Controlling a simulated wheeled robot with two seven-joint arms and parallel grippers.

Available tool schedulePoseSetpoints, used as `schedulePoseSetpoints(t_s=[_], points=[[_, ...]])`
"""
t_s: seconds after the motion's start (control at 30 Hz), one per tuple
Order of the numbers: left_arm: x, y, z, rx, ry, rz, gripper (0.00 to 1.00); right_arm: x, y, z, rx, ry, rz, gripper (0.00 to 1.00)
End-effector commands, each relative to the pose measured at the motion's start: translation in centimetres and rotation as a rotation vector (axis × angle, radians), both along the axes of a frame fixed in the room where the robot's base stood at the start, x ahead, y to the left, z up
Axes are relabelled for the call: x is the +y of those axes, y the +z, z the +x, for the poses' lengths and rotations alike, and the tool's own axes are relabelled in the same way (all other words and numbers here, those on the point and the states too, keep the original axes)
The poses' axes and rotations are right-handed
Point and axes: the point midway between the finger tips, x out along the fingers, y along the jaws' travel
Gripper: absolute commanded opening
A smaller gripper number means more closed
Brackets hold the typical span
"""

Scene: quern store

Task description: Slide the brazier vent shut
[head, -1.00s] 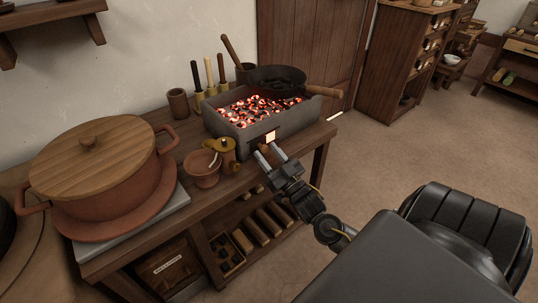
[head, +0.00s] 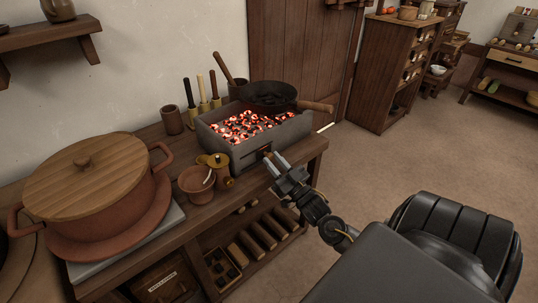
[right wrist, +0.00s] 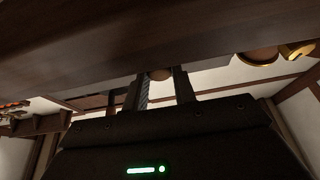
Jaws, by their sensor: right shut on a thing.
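The grey brazier (head: 218,150) stands on the wooden bench, full of glowing coals (head: 246,126). On its front face a dark vent plate (head: 258,153) shows, partly hidden by my right gripper (head: 274,158). No glow shows at the vent opening. My right gripper is at the brazier's front, shut on the vent's knob. The right wrist view shows the fingers (right wrist: 161,88) either side of a round brown knob (right wrist: 160,74). The exact contact is small and dark. My left gripper is not in view.
A black pan (head: 272,95) rests on the brazier's back right. A lidded pot (head: 88,206) fills the bench's left. Open floor (head: 400,165) lies to the right.

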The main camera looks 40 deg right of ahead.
Motion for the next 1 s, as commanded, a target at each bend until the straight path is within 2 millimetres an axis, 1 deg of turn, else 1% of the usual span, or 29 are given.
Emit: schedulePoseSetpoints(t_s=[0.03, 0.2, 0.23, 0.37, 0.63, 0.73, 0.87, 1.0], points=[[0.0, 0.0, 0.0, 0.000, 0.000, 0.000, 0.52, -0.4, 0.1, 0.0, -0.002, -0.011, -0.002, 0.00], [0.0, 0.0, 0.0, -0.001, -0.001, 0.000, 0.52, -0.6, 0.1, 0.0, -0.002, -0.015, -0.003, 0.00], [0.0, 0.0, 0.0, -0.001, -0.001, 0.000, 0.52, -0.6, 0.2, -0.1, -0.003, -0.015, -0.003, 0.31], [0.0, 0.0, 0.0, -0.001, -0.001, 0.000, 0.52, -0.5, 0.2, 0.0, -0.003, -0.013, -0.003, 0.47], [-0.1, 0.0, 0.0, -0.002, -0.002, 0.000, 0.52, -0.2, 0.1, 0.0, -0.002, -0.007, -0.002, 0.47], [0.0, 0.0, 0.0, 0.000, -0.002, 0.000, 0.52, -0.2, -0.2, -0.5, 0.000, -0.007, -0.001, 0.47], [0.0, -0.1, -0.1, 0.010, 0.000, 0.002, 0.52, -0.2, -1.0, -2.4, 0.003, -0.008, -0.001, 0.47], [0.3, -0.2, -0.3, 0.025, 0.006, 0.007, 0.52, -0.2, -2.1, -5.1, 0.002, -0.009, -0.002, 0.47]])
